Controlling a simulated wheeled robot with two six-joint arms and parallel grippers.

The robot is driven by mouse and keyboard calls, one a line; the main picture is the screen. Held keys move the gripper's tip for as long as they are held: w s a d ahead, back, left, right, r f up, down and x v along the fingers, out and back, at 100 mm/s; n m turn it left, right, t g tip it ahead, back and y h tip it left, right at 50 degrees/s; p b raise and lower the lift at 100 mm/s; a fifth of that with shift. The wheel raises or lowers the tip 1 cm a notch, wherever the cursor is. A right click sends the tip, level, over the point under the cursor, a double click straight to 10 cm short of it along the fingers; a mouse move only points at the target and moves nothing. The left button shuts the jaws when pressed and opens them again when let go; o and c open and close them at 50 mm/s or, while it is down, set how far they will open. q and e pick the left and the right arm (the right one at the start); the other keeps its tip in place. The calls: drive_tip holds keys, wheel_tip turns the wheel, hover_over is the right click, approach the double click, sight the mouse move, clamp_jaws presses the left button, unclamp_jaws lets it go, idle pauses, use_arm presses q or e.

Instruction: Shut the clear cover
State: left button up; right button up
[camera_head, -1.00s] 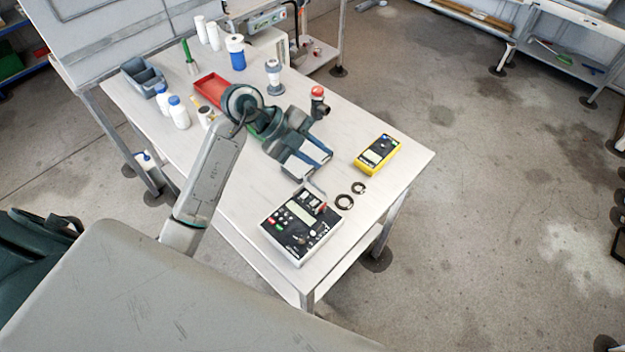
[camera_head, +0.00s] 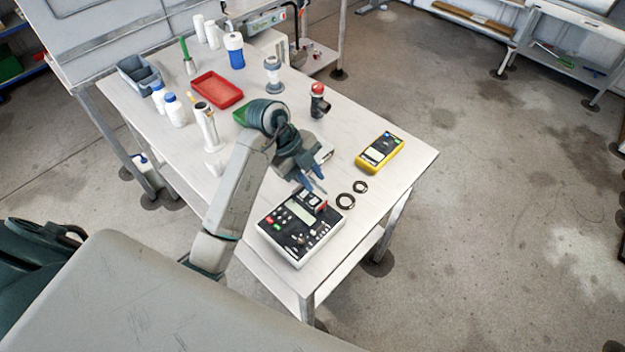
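The control box (camera_head: 278,243) sits near the table's front corner, with a dark panel, a small display, coloured buttons and a red part at its back edge. I cannot make out the clear cover, as my gripper partly hides the box's back edge. My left gripper (camera_head: 316,188) points down with its blue fingers just over that back edge, beside the red part. I cannot tell whether it touches anything or how far apart the fingertips are. My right gripper is not in view.
A red-topped dark fitting (camera_head: 319,104) stands behind. A red tray (camera_head: 217,90), white bottles (camera_head: 175,112) and a blue-banded jar (camera_head: 235,52) stand farther back. The table's right corner is clear.

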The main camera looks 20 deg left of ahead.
use_arm(q)
drive_tip(key=shift+d+f, duration=0.15)
drive_tip(key=shift+f, duration=0.15)
clamp_jaws()
drive_tip(key=shift+f, duration=0.1)
